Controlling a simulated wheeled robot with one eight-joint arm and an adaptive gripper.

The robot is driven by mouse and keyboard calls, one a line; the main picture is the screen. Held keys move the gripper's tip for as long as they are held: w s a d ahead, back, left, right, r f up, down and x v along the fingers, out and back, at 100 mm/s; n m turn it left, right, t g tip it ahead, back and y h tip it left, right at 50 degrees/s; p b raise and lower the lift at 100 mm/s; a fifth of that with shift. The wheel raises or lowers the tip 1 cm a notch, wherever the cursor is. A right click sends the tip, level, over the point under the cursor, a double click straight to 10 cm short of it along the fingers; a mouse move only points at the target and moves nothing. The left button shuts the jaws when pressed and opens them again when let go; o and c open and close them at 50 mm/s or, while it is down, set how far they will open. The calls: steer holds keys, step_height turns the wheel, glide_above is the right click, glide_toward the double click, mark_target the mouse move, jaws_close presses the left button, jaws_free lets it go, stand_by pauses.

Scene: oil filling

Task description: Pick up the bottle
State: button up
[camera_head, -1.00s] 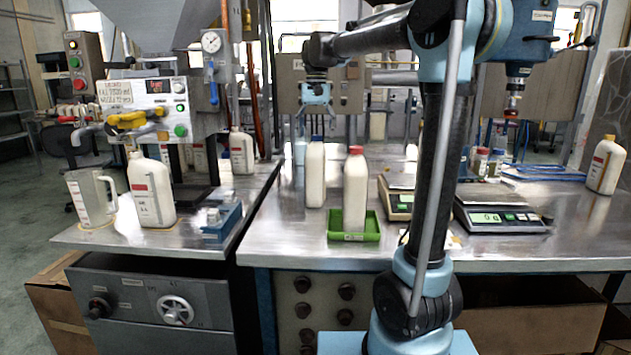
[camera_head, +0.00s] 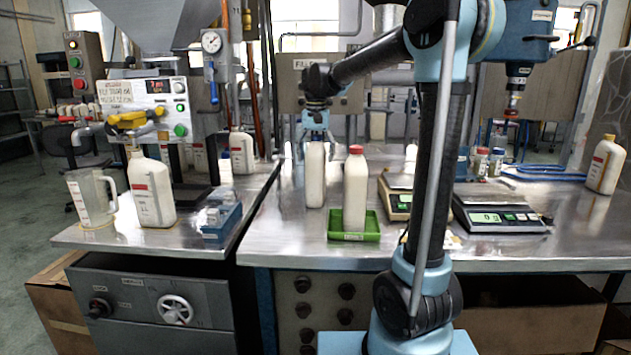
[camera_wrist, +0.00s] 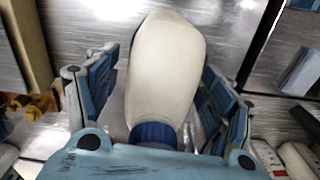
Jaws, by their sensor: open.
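A white bottle (camera_head: 315,178) stands upright on the metal table, left of a red-capped white bottle (camera_head: 355,190) in a green tray (camera_head: 374,231). In the wrist view the white bottle (camera_wrist: 165,70) shows a blue cap (camera_wrist: 153,134) and lies between the two fingers. My gripper (camera_head: 315,140) is over the top of this bottle and hides its cap in the head view. In the wrist view my gripper (camera_wrist: 160,95) is open, with a finger on each side of the bottle and gaps visible beside it.
Scales (camera_head: 497,213) stand right of the tray. On the left bench are a large white bottle (camera_head: 152,190), a clear jug (camera_head: 92,198) and a blue holder (camera_head: 222,220). The table front before the blue-capped bottle is clear.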

jaws_close()
steer(key=shift+r, duration=0.15)
